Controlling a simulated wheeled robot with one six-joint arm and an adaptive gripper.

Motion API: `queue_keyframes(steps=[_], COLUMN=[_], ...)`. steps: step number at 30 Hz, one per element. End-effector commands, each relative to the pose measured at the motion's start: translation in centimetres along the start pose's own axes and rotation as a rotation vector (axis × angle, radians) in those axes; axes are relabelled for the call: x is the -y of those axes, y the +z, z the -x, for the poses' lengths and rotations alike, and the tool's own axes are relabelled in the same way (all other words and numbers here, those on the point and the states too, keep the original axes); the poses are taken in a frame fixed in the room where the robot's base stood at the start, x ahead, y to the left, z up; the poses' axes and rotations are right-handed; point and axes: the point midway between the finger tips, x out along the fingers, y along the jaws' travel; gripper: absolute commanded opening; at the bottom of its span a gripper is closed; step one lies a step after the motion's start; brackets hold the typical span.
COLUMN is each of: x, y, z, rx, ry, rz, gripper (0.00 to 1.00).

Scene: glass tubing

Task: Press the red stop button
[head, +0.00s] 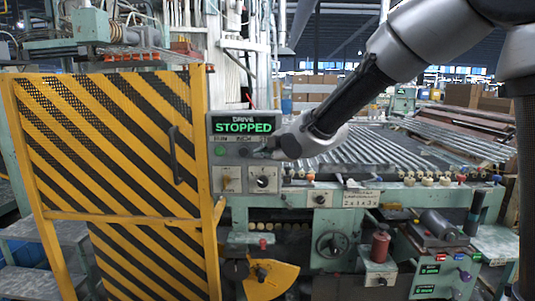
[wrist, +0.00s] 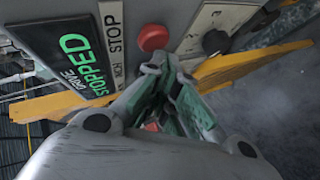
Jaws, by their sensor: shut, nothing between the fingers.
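The red stop button (wrist: 153,38) shows in the wrist view as a round red cap beside a label reading STOP. My gripper (wrist: 156,68) is shut and empty, its fingertips just below the button in that picture. I cannot tell whether they touch it. In the head view my gripper (head: 270,149) is at the right side of the grey control panel (head: 217,166), and the red button is hidden behind it. The panel's display (head: 244,127) reads DRIVE STOPPED in green letters; it also shows in the wrist view (wrist: 75,55).
A green button (head: 220,150) sits at the panel's left, with switch plates (head: 262,180) below. A yellow-and-black striped guard door (head: 110,150) stands close on the left. A roller bed (head: 400,145) lies behind on the right.

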Motion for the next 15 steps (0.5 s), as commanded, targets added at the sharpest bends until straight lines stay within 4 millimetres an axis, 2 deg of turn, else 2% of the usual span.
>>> queue_keyframes(steps=[15], x=[0.56], y=[-0.58], z=[0.76], rx=[-0.001], ry=[0.000], rz=[0.000], gripper=[0.00])
